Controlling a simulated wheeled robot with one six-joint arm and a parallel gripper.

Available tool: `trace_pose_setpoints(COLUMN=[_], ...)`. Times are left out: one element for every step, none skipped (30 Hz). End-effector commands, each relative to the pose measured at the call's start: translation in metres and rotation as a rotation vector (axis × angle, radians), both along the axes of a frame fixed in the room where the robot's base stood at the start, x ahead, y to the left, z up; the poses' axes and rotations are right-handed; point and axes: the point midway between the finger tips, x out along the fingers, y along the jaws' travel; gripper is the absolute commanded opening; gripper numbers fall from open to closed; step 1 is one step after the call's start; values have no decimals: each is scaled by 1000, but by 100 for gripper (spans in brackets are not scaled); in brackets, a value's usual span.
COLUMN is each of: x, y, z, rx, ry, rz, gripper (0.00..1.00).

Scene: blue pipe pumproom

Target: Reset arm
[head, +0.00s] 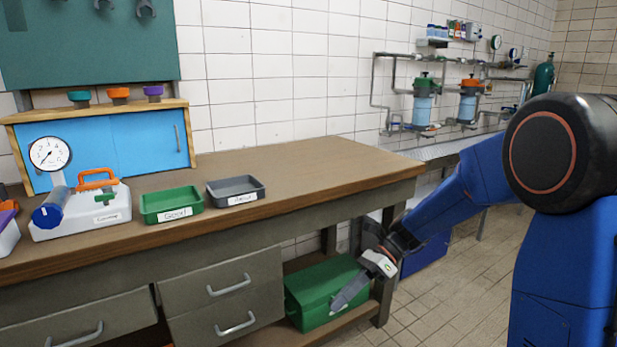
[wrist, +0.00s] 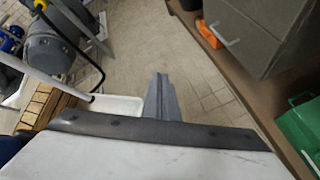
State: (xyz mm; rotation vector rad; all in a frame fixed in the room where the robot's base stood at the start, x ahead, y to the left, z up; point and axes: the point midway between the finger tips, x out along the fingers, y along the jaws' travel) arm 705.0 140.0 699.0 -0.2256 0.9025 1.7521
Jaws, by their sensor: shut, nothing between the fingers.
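My arm reaches down from the right side of the head view, in front of the end of the wooden workbench (head: 330,165). My gripper (head: 340,303) hangs below the bench top, pointing down and to the left, in front of the green box on the lower shelf. Its fingers are together and hold nothing. In the wrist view my gripper (wrist: 160,85) shows as one closed grey shape over the tiled floor. I cannot tell from the head view whether its tip touches the green box (head: 310,285).
A green tray (head: 170,203), a grey tray (head: 236,189) and a white case (head: 85,215) with a gauge (head: 49,154) stand on the bench. Drawers (head: 220,290) are beneath. Pipes and filters (head: 422,105) line the back wall. The floor at right (head: 440,285) looks clear.

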Motion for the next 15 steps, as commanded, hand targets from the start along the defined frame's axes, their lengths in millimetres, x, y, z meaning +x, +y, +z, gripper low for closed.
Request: trace_pose_setpoints(x=[-10,-15,-22,-28,-32,-40,-45,-50,-56,-61,-66,-72,-77,-82,-88], y=[-6,-10,-15,-18,-22,-27,-31,-35,-41,-45,-49,-54,-58,-62,-68], z=[7,9,12,14,16,19,21,22,25,27,28,30,31,33,34], rx=[-11,-17,-26,-33,-41,-51,-58,-67,-77,-85,-94,-104,-114,-123,-136], ry=[-63,-99,-146,-182,-217,-263,-298,-332,-378,-411,-445,-489,-523,-555,-597], rz=[31,52,80,102,124,154,176,199,230,254,279,311,337,361,396], gripper=[0,0,0,0,0,0,0,0,0,0,0,0,0,0,0])
